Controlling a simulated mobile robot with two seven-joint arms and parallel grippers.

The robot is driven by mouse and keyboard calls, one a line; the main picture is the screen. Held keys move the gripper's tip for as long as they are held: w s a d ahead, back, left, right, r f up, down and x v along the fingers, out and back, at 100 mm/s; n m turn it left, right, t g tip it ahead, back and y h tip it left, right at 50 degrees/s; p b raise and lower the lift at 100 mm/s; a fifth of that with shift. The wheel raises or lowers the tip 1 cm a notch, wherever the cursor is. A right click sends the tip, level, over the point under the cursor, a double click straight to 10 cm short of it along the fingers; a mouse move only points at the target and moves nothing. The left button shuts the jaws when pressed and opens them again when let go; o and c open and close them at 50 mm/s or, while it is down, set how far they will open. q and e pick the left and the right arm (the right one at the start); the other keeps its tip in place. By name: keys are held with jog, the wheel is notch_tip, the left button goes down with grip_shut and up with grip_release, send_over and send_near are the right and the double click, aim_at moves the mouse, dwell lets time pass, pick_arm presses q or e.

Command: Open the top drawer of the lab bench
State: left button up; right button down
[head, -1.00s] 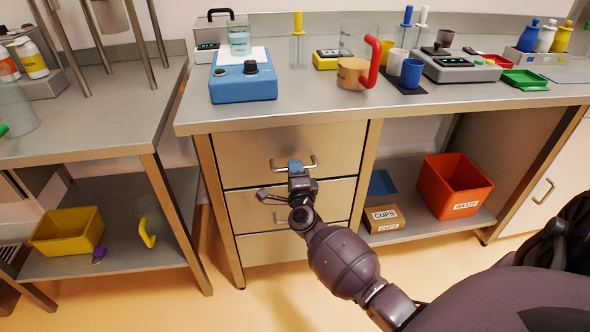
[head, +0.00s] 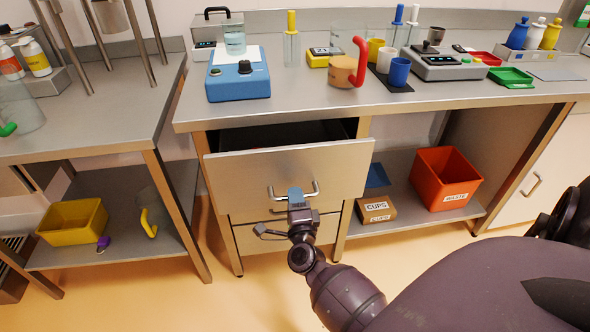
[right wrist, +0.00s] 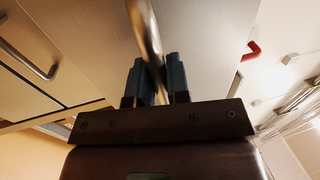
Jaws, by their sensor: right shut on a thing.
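The top drawer (head: 290,172) of the lab bench (head: 400,103) stands pulled out, with a dark gap showing above its front panel. Its bar handle (head: 314,190) is on the middle of that panel. My right gripper (head: 296,196) is shut on the handle. In the right wrist view the two blue fingertips (right wrist: 157,82) close on both sides of the metal bar (right wrist: 146,35). The inside of the drawer is dark and mostly hidden. My left gripper is not in view.
Lower drawers (head: 285,232) stay flush below. An orange waste bin (head: 446,180) and a cups box (head: 377,210) sit on the shelf to the right. A blue stirrer device (head: 239,82) and several cups stand on the bench top. A yellow bin (head: 72,222) is on the left shelf.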

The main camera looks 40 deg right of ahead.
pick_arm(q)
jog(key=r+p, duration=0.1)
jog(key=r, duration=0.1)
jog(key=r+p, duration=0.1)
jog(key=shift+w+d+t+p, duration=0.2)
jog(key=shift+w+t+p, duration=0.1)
pick_arm(e)
jog(key=r+v, duration=0.2)
jog(key=v, duration=0.8)
jog(key=s+r+v, duration=0.1)
jog(key=r+v, duration=0.1)
jog(key=v, duration=0.9)
jog(key=shift+a, duration=0.25)
jog(key=shift+r, duration=0.1)
jog(key=c, duration=1.1)
grip_release()
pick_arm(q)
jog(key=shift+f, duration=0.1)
pick_arm(e)
jog(key=v, duration=1.1)
jog(key=shift+d, duration=0.1)
